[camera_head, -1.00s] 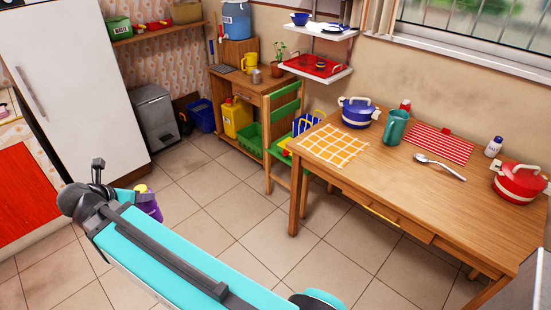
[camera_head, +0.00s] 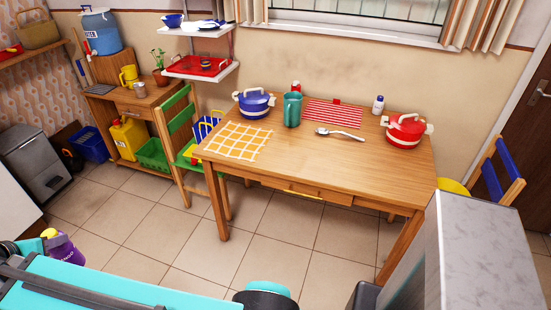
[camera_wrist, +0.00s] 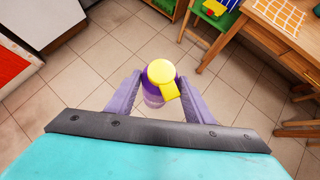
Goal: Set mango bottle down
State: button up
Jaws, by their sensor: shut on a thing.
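The mango bottle, as I take it, is a purple bottle with a yellow cap (camera_wrist: 160,72). In the wrist view it sits upright between the two fingers of my gripper (camera_wrist: 155,100), which is shut on it. It is held over the tiled floor, clear of any furniture. In the head view the purple bottle (camera_head: 66,250) shows at the lower left, partly hidden behind my arm. The wooden table (camera_head: 300,165) stands in the middle of the head view, well away from the bottle.
On the table are a blue pot (camera_head: 254,104), a green pitcher (camera_head: 292,110), a red striped mat (camera_head: 334,113), a spoon (camera_head: 340,133), a white bottle (camera_head: 378,106), a red pot (camera_head: 405,131) and a yellow checked cloth (camera_head: 238,141). A grey-topped counter (camera_head: 485,245) is at the right. Tiled floor (camera_head: 160,220) lies open before the table.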

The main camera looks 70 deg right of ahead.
jog(key=s+d+m+g+h+b, duration=0.15)
jog(key=s+d, duration=0.25)
jog(key=d, duration=1)
jog(key=s+d+m+g+b, duration=0.1)
jog(key=s+d+m+g, duration=0.2)
jog(key=d, duration=1)
jog(key=s+d+m+h+b, duration=0.15)
jog(key=s+d, duration=0.35)
jog(key=d, duration=0.9)
jog(key=s+d+m+g+b, duration=0.1)
jog(key=s+d+m, duration=0.1)
jog(key=s+d, duration=0.6)
jog(key=s+d+m+g+y+b, duration=0.1)
jog(key=s+d+m+g, duration=0.1)
jog(key=s+d, duration=0.6)
jog(key=s+d+m+g+b, duration=0.2)
jog(key=s+d, duration=0.6)
jog(key=s, duration=1)
jog(key=shift+s+d+m+y, duration=0.2)
jog(key=shift+m+y, duration=0.1)
jog(key=shift+y, duration=0.1)
jog(key=shift+f, duration=0.1)
jog(key=w+d+f+p, duration=0.1)
jog(key=w+d+p, duration=0.1)
jog(key=w+d, duration=0.8)
jog(key=shift+w+d+f, duration=0.15)
jog(key=shift+d+f, duration=0.1)
jog(key=shift+d, duration=0.85)
